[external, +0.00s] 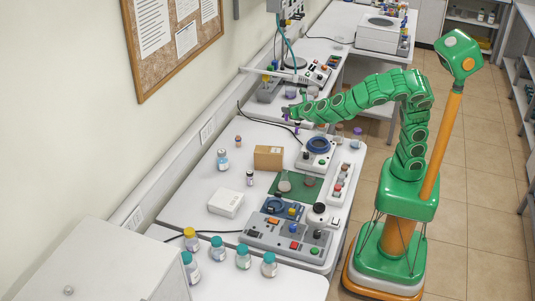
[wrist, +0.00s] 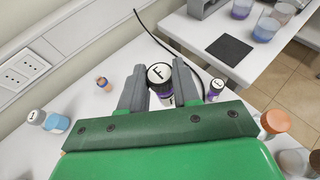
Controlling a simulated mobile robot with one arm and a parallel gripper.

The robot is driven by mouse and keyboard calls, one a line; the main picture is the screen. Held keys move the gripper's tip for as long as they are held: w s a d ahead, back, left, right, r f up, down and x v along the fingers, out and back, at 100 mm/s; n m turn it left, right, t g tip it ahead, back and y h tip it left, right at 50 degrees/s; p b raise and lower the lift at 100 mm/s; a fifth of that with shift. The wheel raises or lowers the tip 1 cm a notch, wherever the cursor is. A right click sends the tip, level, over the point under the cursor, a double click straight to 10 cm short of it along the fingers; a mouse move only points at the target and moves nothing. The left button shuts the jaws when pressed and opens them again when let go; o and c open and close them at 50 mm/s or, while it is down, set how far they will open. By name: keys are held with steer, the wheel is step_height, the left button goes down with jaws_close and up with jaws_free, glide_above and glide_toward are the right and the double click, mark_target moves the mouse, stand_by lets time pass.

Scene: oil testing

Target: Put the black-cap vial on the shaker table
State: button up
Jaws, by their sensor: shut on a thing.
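In the wrist view, my gripper (wrist: 160,68) has its two grey fingers on either side of a vial (wrist: 167,98) with a black rim, a white cap top marked F, and purple on its side. It is shut on this vial. A smaller vial (wrist: 215,87) with a similar F-marked cap stands just right of the right finger. In the external view, my gripper (external: 288,113) is over the far part of the long white bench, and the held vial is too small to make out clearly. A white device with a blue ring (external: 318,144) may be the shaker table; I cannot tell for sure.
A cardboard box (external: 268,157), a green mat (external: 300,191) with glassware, and a grey control panel (external: 285,236) sit on the nearer bench. An orange-capped bottle (wrist: 273,122) is right of my gripper. A blue bottle (wrist: 55,122) is to its left. The wall runs along the left.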

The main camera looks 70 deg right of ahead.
steer(key=a+r+n+t+y, duration=0.25)
steer(key=a+n+y, duration=0.25)
steer(key=a, duration=3.5)
steer(key=s+a+f+n+y, duration=0.1)
steer(key=s+a+n+y, duration=0.15)
steer(key=s+a, duration=1.25)
steer(key=s+a+f+n+y, duration=0.25)
steer(key=s+a, duration=0.85)
steer(key=a, duration=0.7)
steer(key=shift+m, duration=0.3)
steer(key=shift+s+f, duration=0.1)
steer(key=shift+f, duration=6.65)
steer(key=shift+f, duration=0.15)
steer(key=o, duration=1)
steer(key=shift+o, duration=0.2)
